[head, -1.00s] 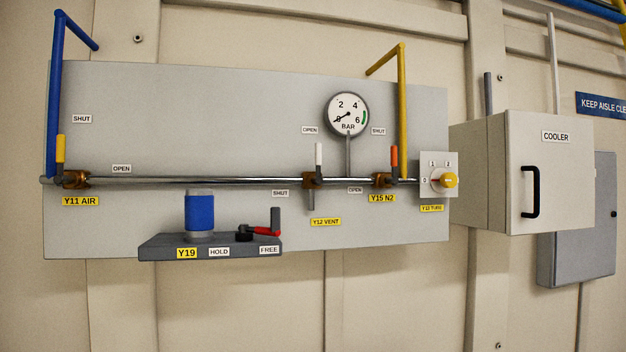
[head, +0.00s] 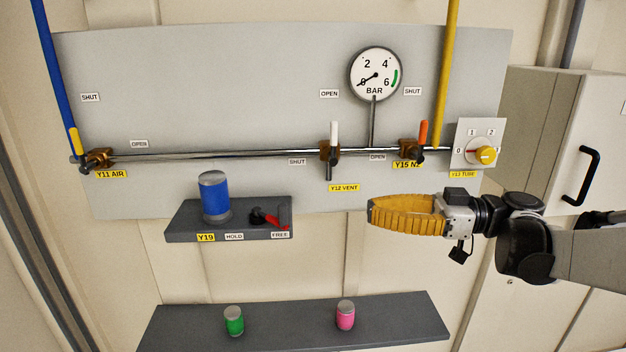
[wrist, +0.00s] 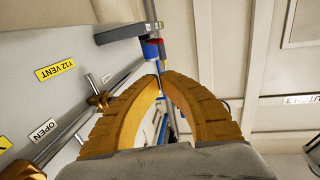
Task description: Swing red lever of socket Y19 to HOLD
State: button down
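Socket Y19 is a dark grey shelf block (head: 185,222) on the wall panel, holding an upright blue cylinder (head: 214,198). Its red lever (head: 271,220) has a black pivot and points right, toward the FREE label (head: 280,235). The HOLD label (head: 234,237) is left of FREE. My gripper (head: 370,208) is right of the socket, in free air, with yellow fingers pointing left. In the wrist view its fingertips (wrist: 160,76) meet with nothing seen between them.
A pipe (head: 230,153) with valves crosses the panel above the socket. The Y12 VENT valve (head: 330,150) and gauge (head: 376,74) are above my gripper. A lower dark shelf (head: 290,318) holds a green can (head: 234,321) and a pink can (head: 345,315).

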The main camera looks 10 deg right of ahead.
aim_at(285, 208)
jog(key=shift+r, duration=0.1)
jog(key=shift+a, duration=0.1)
jog(key=p+x, duration=0.3)
jog(key=x, duration=1)
jog(key=shift+w+a+r+p, duration=0.15)
jog(key=shift+w+a+p, duration=0.05)
jog(key=shift+a+p, duration=0.15)
jog(key=shift+s+t, duration=0.15)
jog(key=shift+t, duration=0.15)
jog(key=shift+s+a+m+t, duration=0.2)
jog(key=shift+s+m+t, duration=0.05)
jog(key=shift+m+t, duration=0.05)
jog(key=shift+a+m+t, duration=0.1)
jog(key=shift+m+t, duration=0.2)
jog(key=shift+t, duration=0.2)
jog(key=shift+s+a+m+t+h, duration=0.2)
jog(key=shift+s+m+t+h, duration=0.1)
jog(key=shift+t+h, duration=0.1)
